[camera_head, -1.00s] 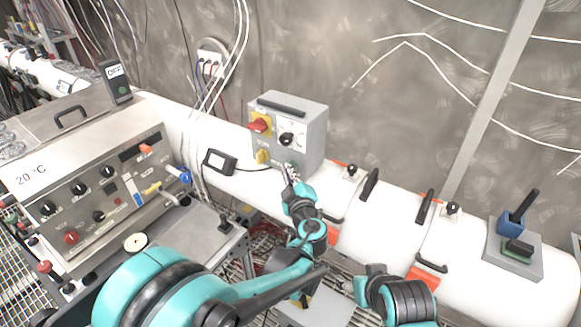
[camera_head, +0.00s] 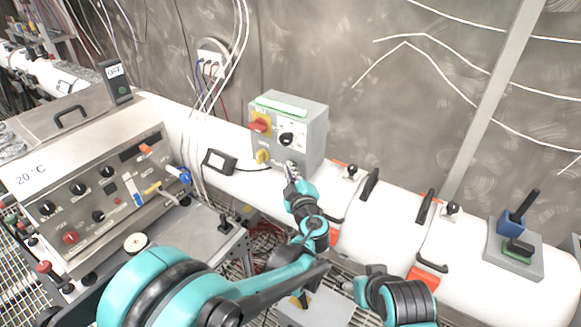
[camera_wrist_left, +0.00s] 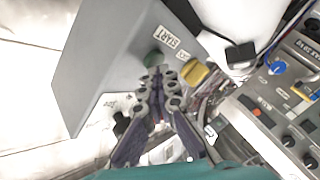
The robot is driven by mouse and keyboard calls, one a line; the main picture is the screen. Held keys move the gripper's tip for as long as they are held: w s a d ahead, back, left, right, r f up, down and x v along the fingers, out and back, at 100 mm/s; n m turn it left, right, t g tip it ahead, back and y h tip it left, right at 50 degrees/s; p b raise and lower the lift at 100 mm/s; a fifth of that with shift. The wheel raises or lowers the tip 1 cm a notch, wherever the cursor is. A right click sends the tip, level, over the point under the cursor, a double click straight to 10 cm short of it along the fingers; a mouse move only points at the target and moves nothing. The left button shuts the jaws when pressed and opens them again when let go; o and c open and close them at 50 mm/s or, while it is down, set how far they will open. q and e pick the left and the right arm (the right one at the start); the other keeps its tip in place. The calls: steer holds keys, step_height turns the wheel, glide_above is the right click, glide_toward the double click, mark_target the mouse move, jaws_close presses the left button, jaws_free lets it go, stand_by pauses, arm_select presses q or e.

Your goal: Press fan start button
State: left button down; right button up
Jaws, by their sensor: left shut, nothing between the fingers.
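The grey control box (camera_head: 289,131) stands on the white pipe, with a red switch on yellow, a black knob and a yellow knob on its front. The bar (camera_head: 281,105) on its top is pale green. In the left wrist view, the green button (camera_wrist_left: 153,58) sits beside a START label (camera_wrist_left: 172,37). My left gripper (camera_head: 291,168) is shut and empty at the lower right of the box front. Its fingertips (camera_wrist_left: 162,71) are close to the green button; I cannot tell whether they touch it. In the head view the arm and fingers hide the button.
A steel bench unit (camera_head: 91,185) with knobs stands at the left. A small black display (camera_head: 219,162) lies on the pipe left of the box. Clamp handles (camera_head: 369,183) stand on the pipe to the right. Cables hang behind at the wall.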

arm_select(q)
steer(key=shift+s, duration=0.1)
steer(key=shift+s+a, duration=0.25)
steer(key=s+a, duration=0.3)
steer(key=s, duration=0.2)
steer(key=shift+a, duration=0.25)
steer(key=shift+w, duration=0.1)
stand_by(0.7)
